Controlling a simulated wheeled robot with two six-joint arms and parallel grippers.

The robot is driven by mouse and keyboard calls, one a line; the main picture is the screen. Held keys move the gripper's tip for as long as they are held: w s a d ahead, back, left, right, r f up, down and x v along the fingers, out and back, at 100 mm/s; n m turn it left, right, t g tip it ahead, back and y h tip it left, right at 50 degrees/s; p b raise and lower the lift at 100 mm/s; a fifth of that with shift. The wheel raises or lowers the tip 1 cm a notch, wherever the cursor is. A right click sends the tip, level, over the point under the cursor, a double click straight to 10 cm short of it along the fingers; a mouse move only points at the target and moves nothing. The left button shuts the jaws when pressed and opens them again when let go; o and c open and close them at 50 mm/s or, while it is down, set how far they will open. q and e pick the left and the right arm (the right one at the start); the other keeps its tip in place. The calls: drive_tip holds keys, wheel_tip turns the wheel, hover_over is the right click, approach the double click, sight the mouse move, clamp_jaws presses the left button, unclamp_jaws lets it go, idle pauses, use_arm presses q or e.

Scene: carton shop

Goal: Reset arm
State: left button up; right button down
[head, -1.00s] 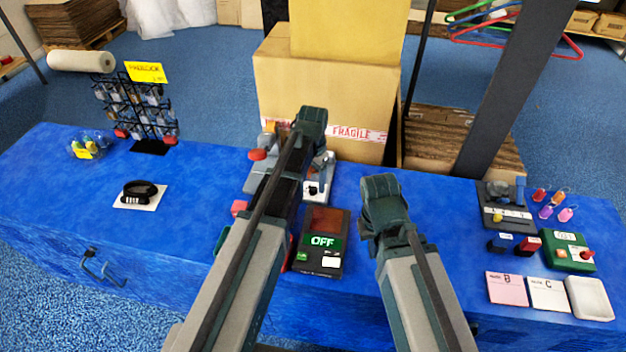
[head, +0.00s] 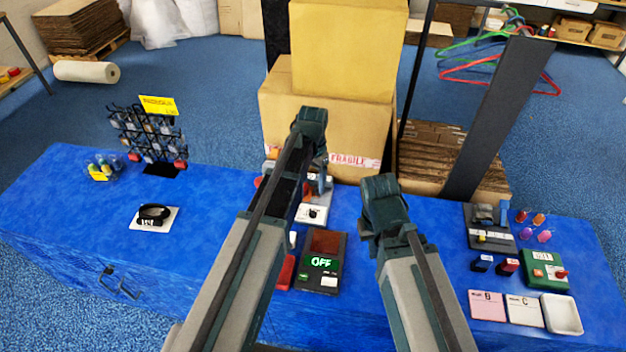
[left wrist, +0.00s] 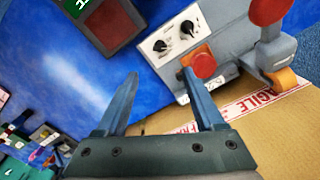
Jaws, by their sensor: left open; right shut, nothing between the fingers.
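My left gripper (head: 312,125) reaches over the middle of the blue bench (head: 215,235). In the left wrist view its two fingers (left wrist: 160,75) stand apart with nothing between them. Beyond one fingertip is a grey device with a red button (left wrist: 203,65) and black knobs; I cannot tell whether they touch. My right gripper (head: 382,205) hangs over the bench to the right of the dark box with the OFF display (head: 322,263). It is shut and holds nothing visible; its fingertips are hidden.
A carton with FRAGILE tape (head: 275,110) stands behind the bench's middle, close beyond my left gripper. A dark slanted post (head: 490,130) rises behind the right side. A wire rack (head: 150,140) and a black coil (head: 153,214) are at left; cards and a tray (head: 562,315) at right.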

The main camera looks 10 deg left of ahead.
idle(0.4)
use_arm(q)
drive_tip(key=s+d+n, duration=0.1)
drive_tip(key=s+d, duration=0.2)
drive_tip(key=s, duration=0.7)
drive_tip(key=s+d+n+y, duration=0.1)
drive_tip(key=s+d, duration=0.3)
drive_tip(key=s, duration=0.6)
drive_tip(key=shift+d, duration=0.2)
